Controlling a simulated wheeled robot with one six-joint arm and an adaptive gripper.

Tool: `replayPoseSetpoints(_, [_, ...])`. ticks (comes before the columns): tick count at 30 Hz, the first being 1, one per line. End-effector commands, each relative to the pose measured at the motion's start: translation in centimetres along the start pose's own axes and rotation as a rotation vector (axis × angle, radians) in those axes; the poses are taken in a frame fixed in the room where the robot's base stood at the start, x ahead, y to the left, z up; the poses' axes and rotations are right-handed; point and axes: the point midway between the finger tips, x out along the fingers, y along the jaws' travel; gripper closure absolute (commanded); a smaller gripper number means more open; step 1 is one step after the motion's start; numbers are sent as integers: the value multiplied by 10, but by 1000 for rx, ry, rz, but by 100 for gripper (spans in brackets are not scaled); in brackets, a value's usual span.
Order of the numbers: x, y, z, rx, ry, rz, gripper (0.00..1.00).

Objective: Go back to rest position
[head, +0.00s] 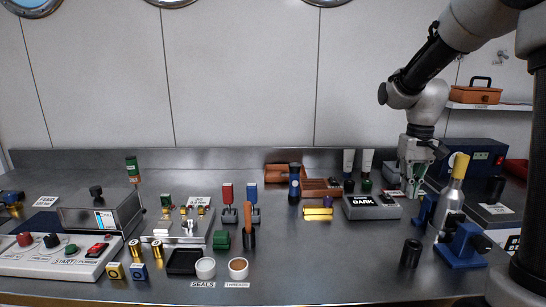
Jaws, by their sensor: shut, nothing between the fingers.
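My gripper (414,186) is at the right of the counter, pointing down from my arm. Its fingers are shut and hold nothing. It is above or just behind the right end of the grey box labelled DARK (371,206); I cannot tell whether it touches the box. A silver bottle with a yellow cap (453,195) stands close to its right, tilted slightly in the view.
A blue clamp (462,247) and a black cylinder (411,253) stand at the front right. Upright tubes (348,165) are left of my gripper. A control panel (50,258) and a feed box (100,213) fill the left.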

Motion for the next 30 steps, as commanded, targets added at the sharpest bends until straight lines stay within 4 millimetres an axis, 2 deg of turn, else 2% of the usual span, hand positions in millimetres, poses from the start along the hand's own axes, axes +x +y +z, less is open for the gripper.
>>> replayPoseSetpoints(1, [-10, -1, 24, 0, 21, 0, 100])
replayPoseSetpoints(6, [-30, -3, 106, -1, 102, 0, 100])
replayPoseSetpoints(9, [-36, -4, 150, -3, 164, -1, 100])
replayPoseSetpoints(13, [-39, -4, 194, -7, 252, -2, 100])
replayPoseSetpoints(15, [-42, -5, 208, -9, 297, -2, 100])
replayPoseSetpoints(18, [-50, -5, 218, -11, 359, -3, 100])
replayPoseSetpoints(22, [-61, -6, 221, -13, 410, -4, 100])
replayPoseSetpoints(30, [-62, -6, 221, -14, 416, -4, 100])
